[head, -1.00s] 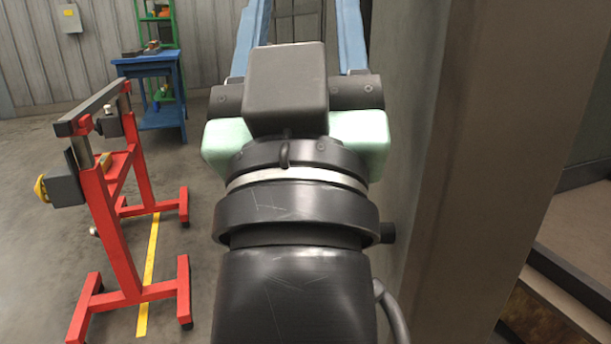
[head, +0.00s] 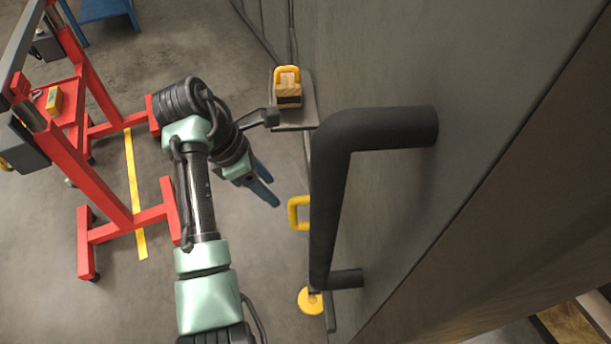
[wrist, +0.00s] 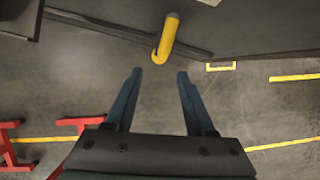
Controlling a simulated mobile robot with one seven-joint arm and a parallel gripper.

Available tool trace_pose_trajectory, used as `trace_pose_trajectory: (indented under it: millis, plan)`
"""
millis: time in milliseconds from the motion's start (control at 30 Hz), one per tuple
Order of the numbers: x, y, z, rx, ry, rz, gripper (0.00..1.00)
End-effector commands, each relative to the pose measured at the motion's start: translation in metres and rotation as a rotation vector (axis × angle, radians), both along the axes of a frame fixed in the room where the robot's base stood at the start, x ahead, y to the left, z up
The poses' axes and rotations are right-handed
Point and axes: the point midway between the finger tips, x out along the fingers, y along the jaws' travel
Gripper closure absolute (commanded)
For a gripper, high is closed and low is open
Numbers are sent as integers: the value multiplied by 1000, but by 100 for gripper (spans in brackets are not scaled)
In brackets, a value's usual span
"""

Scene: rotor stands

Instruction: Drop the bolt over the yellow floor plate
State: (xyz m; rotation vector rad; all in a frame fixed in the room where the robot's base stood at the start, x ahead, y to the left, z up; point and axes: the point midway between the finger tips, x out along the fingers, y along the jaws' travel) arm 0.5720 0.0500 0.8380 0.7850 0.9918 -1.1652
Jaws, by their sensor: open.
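In the wrist view a yellow bent grip (wrist: 166,40), which looks like the bolt's handle, stands out from the dark door beyond my fingertips. A small yellow square outline (wrist: 221,66), apparently the floor plate, lies to its right by the door's edge. In the head view a yellow U shape (head: 298,213) and a yellow disc (head: 311,301) show beside the door; I cannot tell for sure which belongs to the bolt. My gripper (wrist: 155,75) is open and empty, its blue fingers apart and short of the grip. It also shows in the head view (head: 268,190).
A large black door handle (head: 335,200) stands close on the right. A yellow-handled block (head: 288,90) sits on a grey ledge (head: 295,118). A red stand (head: 95,165) is at left, with yellow floor tape (head: 133,190).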

Motion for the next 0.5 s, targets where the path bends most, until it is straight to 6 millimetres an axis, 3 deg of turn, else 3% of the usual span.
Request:
trace_pose_trajectory:
  millis: [167, 500]
  plan:
    - [-1, -4, -16, -2, 13, 5, 45]
    - [5, -30, -81, -2, 11, 4, 45]
